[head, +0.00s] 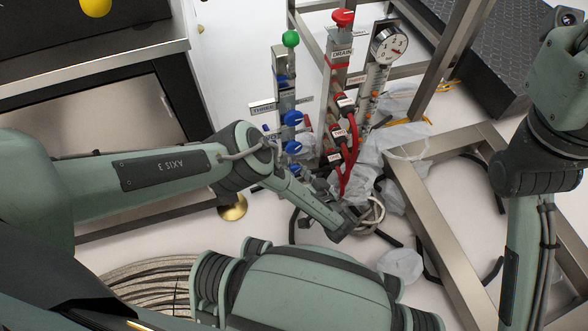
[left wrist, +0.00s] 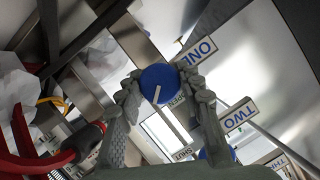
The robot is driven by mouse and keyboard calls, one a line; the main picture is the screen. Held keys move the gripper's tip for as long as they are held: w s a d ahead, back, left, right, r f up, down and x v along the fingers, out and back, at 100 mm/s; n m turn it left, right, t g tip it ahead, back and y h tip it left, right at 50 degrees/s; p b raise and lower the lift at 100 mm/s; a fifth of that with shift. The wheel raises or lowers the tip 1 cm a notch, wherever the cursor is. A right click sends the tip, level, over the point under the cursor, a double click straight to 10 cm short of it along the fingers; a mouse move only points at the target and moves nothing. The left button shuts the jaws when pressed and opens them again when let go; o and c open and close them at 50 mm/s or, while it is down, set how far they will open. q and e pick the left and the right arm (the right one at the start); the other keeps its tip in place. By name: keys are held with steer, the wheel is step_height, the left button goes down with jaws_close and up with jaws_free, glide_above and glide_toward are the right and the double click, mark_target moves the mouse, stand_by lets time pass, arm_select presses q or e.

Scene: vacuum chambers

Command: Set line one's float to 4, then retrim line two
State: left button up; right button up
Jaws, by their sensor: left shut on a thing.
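My left gripper (head: 343,220) reaches down to the foot of the blue-valve column (head: 285,90). In the left wrist view its two fingers (left wrist: 163,92) are shut on a round blue knob (left wrist: 160,82) with a white pointer line, beside the tag ONE (left wrist: 196,54). A tag TWO (left wrist: 239,115) stands beside it, with another blue knob (left wrist: 214,154) partly behind a finger. A clear tube with markings (head: 376,82) stands below the round dial gauge (head: 390,44); no float reading is legible. The held knob is hidden in the head view. My right gripper is out of view.
A red-valve column (head: 337,90) marked DRAIN, with red hoses (head: 348,165), stands close to my left gripper. Blue knobs (head: 292,118) sit higher on the blue column. Plastic sheeting (head: 395,150), dark cables and a steel frame (head: 430,190) crowd the right side.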

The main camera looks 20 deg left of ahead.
arm_select(q)
steer(key=shift+w+m+y, duration=0.15)
steer(key=shift+m+y, duration=0.65)
steer(key=shift+m, duration=0.4)
steer(key=o, duration=0.9)
steer(key=shift+c, duration=0.2)
steer(key=o, duration=0.3)
steer(key=shift+g, duration=0.3)
